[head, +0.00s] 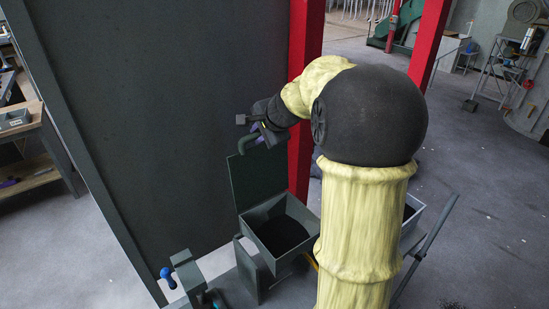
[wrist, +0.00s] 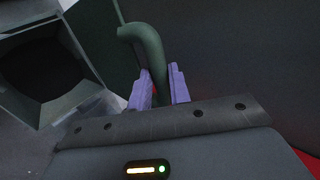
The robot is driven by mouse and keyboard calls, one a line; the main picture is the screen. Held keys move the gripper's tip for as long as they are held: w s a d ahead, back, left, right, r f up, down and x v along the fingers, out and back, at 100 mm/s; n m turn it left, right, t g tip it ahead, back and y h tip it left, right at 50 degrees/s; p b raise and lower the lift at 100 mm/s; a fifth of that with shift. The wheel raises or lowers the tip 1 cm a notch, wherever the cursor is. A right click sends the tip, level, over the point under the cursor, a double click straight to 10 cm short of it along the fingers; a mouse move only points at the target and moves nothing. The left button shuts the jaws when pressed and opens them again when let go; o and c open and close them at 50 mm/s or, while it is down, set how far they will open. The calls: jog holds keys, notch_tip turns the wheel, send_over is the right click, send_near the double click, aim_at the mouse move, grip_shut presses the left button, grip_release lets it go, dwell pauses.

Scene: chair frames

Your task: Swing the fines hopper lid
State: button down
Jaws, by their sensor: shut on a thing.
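The fines hopper (head: 254,215) is a grey open-topped bin with dark material inside. It also shows at the left of the wrist view (wrist: 88,103). Its dark green lid (head: 258,182) stands roughly upright at the hopper's back edge, leaving the top open. A strip of the lid (wrist: 100,35) shows in the wrist view. A bent green handle (wrist: 147,42) sits at the lid's upper edge. My gripper (wrist: 161,88) has its purple fingers shut on the handle's straight part. In the head view my gripper (head: 262,139) is at the lid's top, partly hidden by my wrist.
A large dark panel (head: 160,110) rises behind the lid, beside a red post (head: 304,100). A blue-knobbed device (head: 185,275) stands front left of the hopper. A workbench (head: 35,150) is far left. Open floor (head: 470,215) lies right.

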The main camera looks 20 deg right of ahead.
jog(key=s, duration=0.1)
jog(key=s+b, duration=0.1)
jog(key=s+f, duration=0.1)
jog(key=shift+s+d+b, duration=0.25)
jog(key=shift+d+b, duration=0.05)
jog(key=shift+s+r, duration=0.1)
jog(key=shift+s, duration=0.25)
jog(key=s+b, duration=0.2)
jog(key=s, duration=0.1)
jog(key=s+d+b, duration=0.1)
jog(key=s, duration=0.1)
jog(key=shift+s+d+f+b, duration=0.1)
jog(key=shift+s+f+b, duration=0.1)
jog(key=shift+f+b, duration=0.2)
